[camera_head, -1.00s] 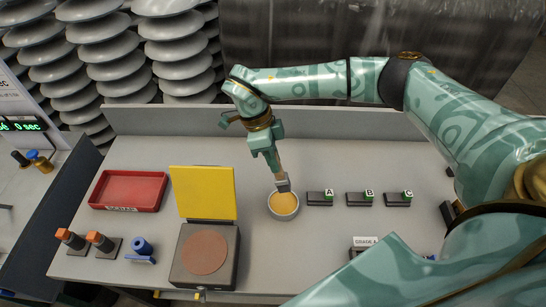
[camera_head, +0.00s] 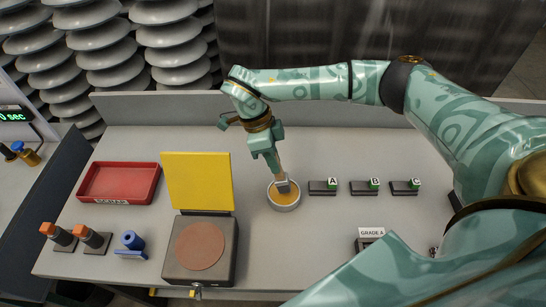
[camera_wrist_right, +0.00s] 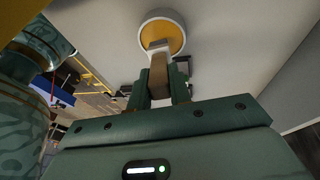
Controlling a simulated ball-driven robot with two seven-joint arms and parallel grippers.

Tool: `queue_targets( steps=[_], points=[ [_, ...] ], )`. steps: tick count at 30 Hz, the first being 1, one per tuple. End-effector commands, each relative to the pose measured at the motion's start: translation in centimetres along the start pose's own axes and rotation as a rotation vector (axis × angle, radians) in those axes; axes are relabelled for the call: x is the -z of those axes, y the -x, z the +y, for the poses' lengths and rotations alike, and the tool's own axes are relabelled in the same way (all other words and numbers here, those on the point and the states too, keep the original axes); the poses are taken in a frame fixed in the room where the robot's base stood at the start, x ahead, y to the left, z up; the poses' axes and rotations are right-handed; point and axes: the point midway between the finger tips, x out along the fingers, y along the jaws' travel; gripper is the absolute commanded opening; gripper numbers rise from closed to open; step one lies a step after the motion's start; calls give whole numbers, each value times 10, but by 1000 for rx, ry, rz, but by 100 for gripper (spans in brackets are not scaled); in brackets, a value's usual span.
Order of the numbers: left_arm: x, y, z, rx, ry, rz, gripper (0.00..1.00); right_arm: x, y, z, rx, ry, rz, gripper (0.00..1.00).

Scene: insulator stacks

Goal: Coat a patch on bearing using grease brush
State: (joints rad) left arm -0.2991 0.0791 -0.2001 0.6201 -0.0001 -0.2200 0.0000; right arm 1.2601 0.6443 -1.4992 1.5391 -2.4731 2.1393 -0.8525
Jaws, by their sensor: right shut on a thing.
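My right gripper (camera_head: 273,163) is shut on the handle of the grease brush (camera_head: 283,186), which points down. The brush head is inside the round grease cup (camera_head: 284,207), over the yellow grease. In the right wrist view the brush handle (camera_wrist_right: 158,78) sits between the fingers and the pale head overlaps the cup (camera_wrist_right: 180,38). Whether the bristles touch the grease is hard to see. A blue cylindrical part on a small blue base (camera_head: 131,243) stands at the front left; I cannot tell if it is the bearing. My left gripper is not in view.
A dark box (camera_head: 230,262) with a brown disc and raised yellow lid (camera_head: 198,180) stands left of the cup. Blocks A (camera_head: 321,188), B and C line up right. The table centre back is clear.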

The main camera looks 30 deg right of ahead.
Motion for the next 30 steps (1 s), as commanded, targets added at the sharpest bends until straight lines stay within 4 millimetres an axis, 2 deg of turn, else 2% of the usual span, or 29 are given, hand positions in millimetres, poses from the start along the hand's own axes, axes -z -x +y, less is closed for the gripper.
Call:
queue_targets(
  steps=[30],
  points=[
    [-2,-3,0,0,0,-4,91,-3,-8,-2,-1,0,0,0]
  ],
)
